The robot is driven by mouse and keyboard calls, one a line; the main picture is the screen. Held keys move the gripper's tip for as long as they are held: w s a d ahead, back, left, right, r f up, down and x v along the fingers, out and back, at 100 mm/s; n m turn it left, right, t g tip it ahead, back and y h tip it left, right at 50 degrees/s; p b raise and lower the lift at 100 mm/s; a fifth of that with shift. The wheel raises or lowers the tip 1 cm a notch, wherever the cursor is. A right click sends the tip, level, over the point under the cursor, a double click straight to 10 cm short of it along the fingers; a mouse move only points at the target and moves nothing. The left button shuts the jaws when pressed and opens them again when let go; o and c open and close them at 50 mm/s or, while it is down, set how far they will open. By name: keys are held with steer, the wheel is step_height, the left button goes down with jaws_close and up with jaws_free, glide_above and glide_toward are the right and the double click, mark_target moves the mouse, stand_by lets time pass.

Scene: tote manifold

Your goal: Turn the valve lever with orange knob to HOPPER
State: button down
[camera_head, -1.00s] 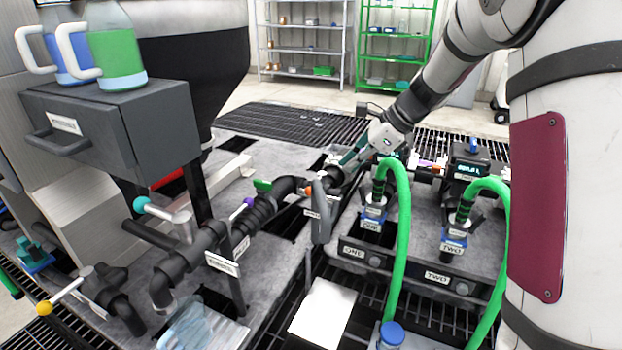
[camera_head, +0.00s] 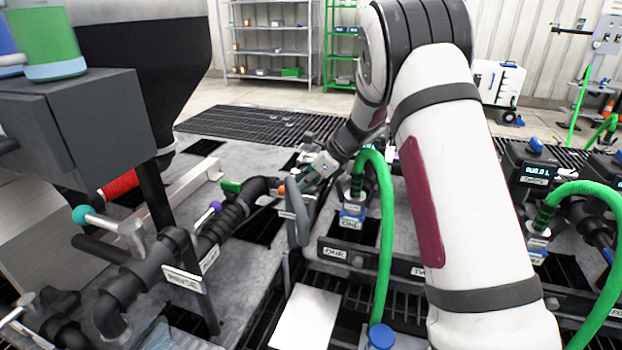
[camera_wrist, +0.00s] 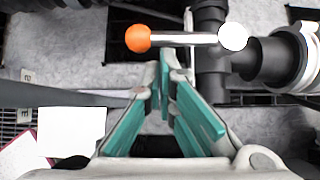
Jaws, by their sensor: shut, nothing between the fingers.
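The orange knob (camera_wrist: 138,38) sits at the left end of a metal valve lever (camera_wrist: 185,39), which runs right to a pale round hub (camera_wrist: 232,37) in the wrist view. In the head view the orange knob (camera_head: 281,190) shows beside my gripper (camera_head: 299,185). My gripper (camera_wrist: 168,55) has green finger pads that converge to shut tips, with nothing between them. The tips lie just below the lever in the wrist view, close to the knob; I cannot tell if they touch. No HOPPER label is readable.
Black pipes with a purple-knobbed lever (camera_head: 216,206) and a teal-knobbed lever (camera_head: 82,214) lie to the left. A green hose (camera_head: 383,240) rises close to the right of my gripper. A grey box (camera_head: 110,120) stands at the left.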

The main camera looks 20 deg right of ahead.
steer(key=shift+w+a+f, duration=0.15)
steer(key=shift+a+f, duration=0.1)
steer(key=shift+f, duration=0.1)
steer(key=shift+a, duration=0.15)
steer(key=shift+a+m+t, duration=0.15)
steer(key=shift+m+t, duration=0.15)
steer(key=shift+m, duration=0.1)
